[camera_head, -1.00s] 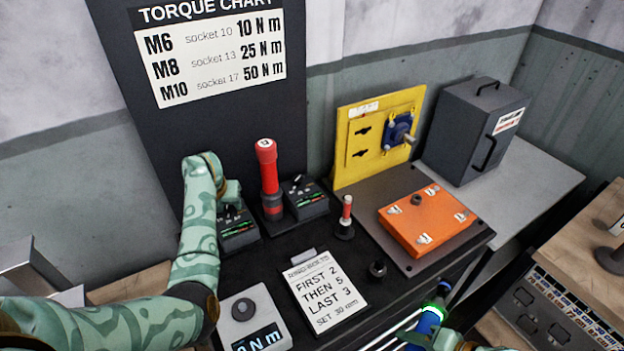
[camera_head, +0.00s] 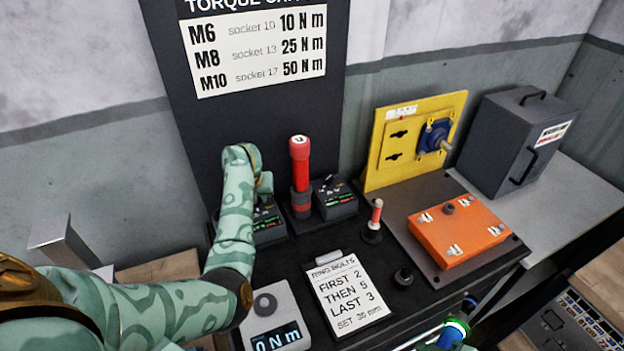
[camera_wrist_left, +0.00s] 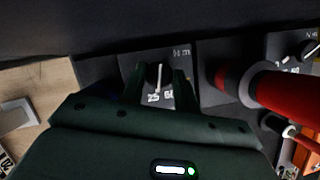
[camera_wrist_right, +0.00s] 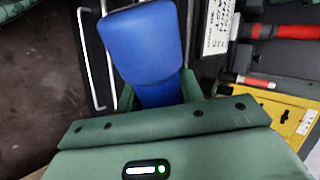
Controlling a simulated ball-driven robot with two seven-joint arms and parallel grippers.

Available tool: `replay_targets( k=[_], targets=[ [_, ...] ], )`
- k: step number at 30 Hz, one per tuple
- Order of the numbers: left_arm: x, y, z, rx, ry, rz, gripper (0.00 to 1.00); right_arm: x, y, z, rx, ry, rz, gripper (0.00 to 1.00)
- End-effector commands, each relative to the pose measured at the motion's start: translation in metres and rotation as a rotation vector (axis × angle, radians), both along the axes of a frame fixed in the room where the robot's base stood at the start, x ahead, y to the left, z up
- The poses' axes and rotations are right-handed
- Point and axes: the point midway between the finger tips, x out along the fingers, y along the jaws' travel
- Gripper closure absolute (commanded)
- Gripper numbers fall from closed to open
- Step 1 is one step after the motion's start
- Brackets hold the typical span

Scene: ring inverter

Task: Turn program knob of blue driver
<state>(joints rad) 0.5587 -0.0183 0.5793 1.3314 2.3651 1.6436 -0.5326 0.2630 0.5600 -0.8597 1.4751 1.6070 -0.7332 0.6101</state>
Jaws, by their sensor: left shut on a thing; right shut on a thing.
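My left gripper (camera_head: 264,198) reaches down onto the left dark dock box (camera_head: 270,229). In the left wrist view, its fingers are shut on a black knob (camera_wrist_left: 157,75) with a white pointer line. Below the knob, the box face reads 25 and a partly covered number. In the head view my gripper hides this knob. My right gripper (camera_wrist_right: 155,95) is shut on the blue driver (camera_wrist_right: 145,45), whose body fills the top of the right wrist view. In the head view the driver (camera_head: 452,334) shows at the bottom edge with a lit green ring.
A red torque tool (camera_head: 300,165) stands upright close right of my left gripper. Beyond it is a second dark dock box (camera_head: 335,203) with a knob. A display unit (camera_head: 273,325) reading 0 N m, a note card (camera_head: 348,292) and an orange box (camera_head: 460,240) share the bench.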

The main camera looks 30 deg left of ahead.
Motion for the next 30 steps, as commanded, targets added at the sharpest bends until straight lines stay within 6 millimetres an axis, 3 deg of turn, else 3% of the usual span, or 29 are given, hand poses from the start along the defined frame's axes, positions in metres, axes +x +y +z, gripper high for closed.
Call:
replay_targets(
  k=[18, 30],
  targets=[
    [0.004, -0.005, -0.002, -0.003, -0.001, 0.455, 0.92, -0.001, 0.001, -0.038, 0.002, 0.011, 0.0, 0.92],
    [0.005, -0.006, 0.001, -0.002, -0.001, 0.58, 0.92, -0.002, 0.001, -0.048, 0.002, 0.015, -0.001, 0.92]
  ],
)
